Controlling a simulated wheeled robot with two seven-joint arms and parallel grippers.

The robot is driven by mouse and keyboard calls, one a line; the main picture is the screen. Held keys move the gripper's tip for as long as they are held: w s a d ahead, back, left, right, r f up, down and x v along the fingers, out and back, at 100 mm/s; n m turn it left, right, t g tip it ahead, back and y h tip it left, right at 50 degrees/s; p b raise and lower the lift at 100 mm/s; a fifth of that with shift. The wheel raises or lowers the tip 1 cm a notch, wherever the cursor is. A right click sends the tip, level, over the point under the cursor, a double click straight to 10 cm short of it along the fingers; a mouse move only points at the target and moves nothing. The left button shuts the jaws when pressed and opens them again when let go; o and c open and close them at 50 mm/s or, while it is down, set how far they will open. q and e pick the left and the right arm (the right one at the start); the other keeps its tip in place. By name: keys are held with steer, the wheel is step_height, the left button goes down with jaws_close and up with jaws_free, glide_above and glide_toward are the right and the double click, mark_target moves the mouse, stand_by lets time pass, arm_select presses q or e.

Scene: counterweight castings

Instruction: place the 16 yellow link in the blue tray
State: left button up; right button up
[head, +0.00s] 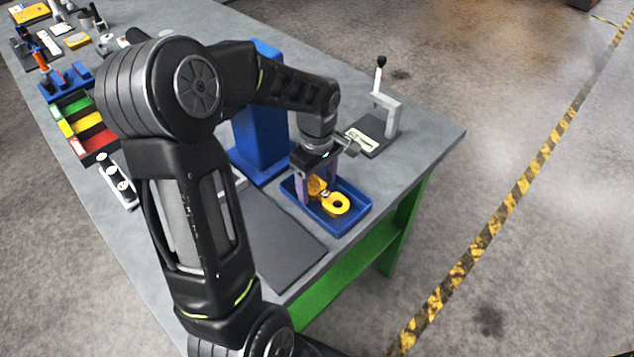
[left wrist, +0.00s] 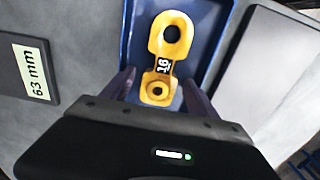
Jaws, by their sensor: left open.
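The yellow link (head: 338,204) lies in the blue tray (head: 357,213) near the right end of the bench. In the left wrist view the link (left wrist: 171,36) shows a large ring end, a smaller ring end and a black label reading 16. The tray's floor and walls (left wrist: 207,60) surround it there. My left gripper (head: 318,197) is open, with its fingers down in the tray on either side of the link's small end. The fingers (left wrist: 158,88) show a gap on both sides of the link. My right gripper is not in view.
A blue column (head: 258,120) stands behind the tray. A grey stand with a black-knobbed lever (head: 388,105) is at the back right, by a 63 mm plate (left wrist: 29,68). A dark mat (head: 275,240) lies in front. Coloured bins (head: 85,122) are at left.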

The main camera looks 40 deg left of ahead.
mark_target(317, 188)
arm_select(q)
step_height(317, 188, up, 12)
steer(key=b, duration=0.1)
steer(key=shift+r, duration=0.15)
stand_by(0.5)
stand_by(0.7)
